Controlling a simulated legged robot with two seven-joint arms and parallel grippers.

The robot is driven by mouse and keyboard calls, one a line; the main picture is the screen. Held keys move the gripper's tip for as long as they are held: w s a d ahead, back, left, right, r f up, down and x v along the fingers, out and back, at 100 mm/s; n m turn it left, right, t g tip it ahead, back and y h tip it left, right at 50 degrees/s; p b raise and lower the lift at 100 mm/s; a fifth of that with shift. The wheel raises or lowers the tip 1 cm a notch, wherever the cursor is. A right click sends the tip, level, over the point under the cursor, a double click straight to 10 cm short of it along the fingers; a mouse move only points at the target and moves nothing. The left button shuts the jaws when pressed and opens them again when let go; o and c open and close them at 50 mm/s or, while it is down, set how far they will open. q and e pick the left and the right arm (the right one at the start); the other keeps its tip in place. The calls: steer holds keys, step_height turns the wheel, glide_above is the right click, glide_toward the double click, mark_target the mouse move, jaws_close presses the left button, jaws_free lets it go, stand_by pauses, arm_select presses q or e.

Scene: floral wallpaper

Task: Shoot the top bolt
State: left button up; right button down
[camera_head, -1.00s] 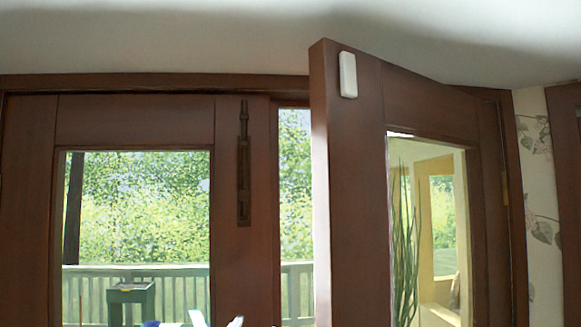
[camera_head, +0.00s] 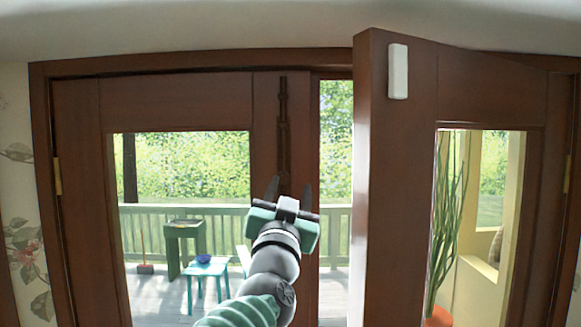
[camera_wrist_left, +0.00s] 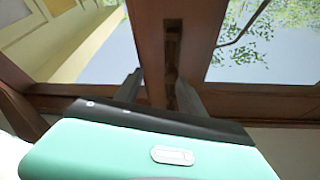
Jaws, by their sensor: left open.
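The top bolt (camera_head: 283,125) is a dark, narrow vertical fitting on the upper inner stile of the left, closed-looking door leaf (camera_head: 185,103). My left gripper (camera_head: 289,188) is raised in front of that stile. In the head view its two fingers point up, apart and empty, around the bolt's lower end; I cannot tell whether they touch it. In the left wrist view the fingers (camera_wrist_left: 161,92) stand apart on either side of the stile, with the bolt (camera_wrist_left: 172,45) beyond them. My right gripper is out of view.
The right door leaf (camera_head: 395,190) stands ajar, its edge near my left gripper, with a white sensor box (camera_head: 398,71) at its top. A gap beside the stile shows the deck. Floral wallpaper (camera_head: 27,215) lies at the left.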

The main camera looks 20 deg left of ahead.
mark_target(280, 182)
arm_select(q)
steer(key=r, duration=0.1)
steer(key=a+r+p, duration=0.1)
steer(key=shift+w+r, duration=0.25)
steer(key=shift+r, duration=0.05)
steer(key=w+a, duration=0.1)
steer(key=w+f, duration=0.1)
steer(key=w+a, duration=0.1)
steer(key=w, duration=0.1)
steer(key=shift+a+f, duration=0.3)
steer(key=shift+f, duration=0.1)
steer(key=shift+a, duration=0.2)
steer(key=shift+c, duration=0.9)
steer(key=shift+s+r, duration=0.1)
steer(key=shift+s, duration=0.05)
steer(key=shift+c, duration=1.2)
steer(key=shift+s+d+r, duration=0.1)
steer(key=shift+d+r, duration=0.1)
steer(key=shift+d, duration=0.6)
jaws_close()
steer(key=shift+a, duration=0.3)
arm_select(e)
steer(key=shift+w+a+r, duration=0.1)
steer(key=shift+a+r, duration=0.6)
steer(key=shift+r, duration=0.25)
arm_select(q)
steer(key=shift+d, duration=0.1)
steer(key=shift+s+r, duration=0.1)
steer(key=shift+r, duration=0.1)
